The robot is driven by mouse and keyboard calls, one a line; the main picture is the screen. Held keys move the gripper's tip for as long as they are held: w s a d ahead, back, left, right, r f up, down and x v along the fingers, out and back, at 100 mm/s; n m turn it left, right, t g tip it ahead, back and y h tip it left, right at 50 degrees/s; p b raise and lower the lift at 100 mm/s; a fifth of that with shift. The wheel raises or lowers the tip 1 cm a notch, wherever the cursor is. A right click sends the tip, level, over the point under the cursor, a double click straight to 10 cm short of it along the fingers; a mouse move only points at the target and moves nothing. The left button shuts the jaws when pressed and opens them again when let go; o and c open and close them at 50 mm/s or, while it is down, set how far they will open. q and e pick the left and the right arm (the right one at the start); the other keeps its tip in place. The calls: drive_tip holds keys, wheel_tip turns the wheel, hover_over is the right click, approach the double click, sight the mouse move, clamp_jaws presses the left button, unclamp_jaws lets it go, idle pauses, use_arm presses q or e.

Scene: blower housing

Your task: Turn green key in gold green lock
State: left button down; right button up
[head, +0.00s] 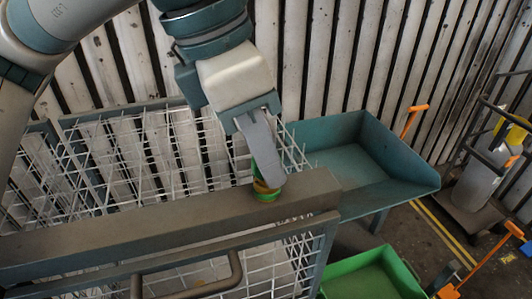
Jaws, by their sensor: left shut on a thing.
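My left gripper (266,172) reaches down from the top and is shut on the green key (256,171). Only a sliver of the key shows beside the fingers. The gold green lock (267,194) sits on top of the brown-grey beam near its right end, with a gold upper part and a green lower ring. The fingertips are right at the lock's top. Whether the key is inside the lock is hidden by the fingers. My right gripper is not in view.
The beam (120,238) runs across a white wire cage (110,165). A teal tray (385,175) stands to the right, and a green bin (372,280) is below it. Orange-handled tools and a cart with a grey cylinder (478,185) stand at the far right.

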use_arm(q)
drive_tip(key=shift+f+m, duration=0.1)
drive_tip(key=shift+m, duration=0.3)
drive_tip(key=shift+m+g+b, duration=0.35)
drive_tip(key=shift+m+g, duration=0.05)
drive_tip(key=shift+m, duration=0.5)
drive_tip(key=shift+m+g, duration=0.3)
drive_tip(key=shift+m, duration=0.8)
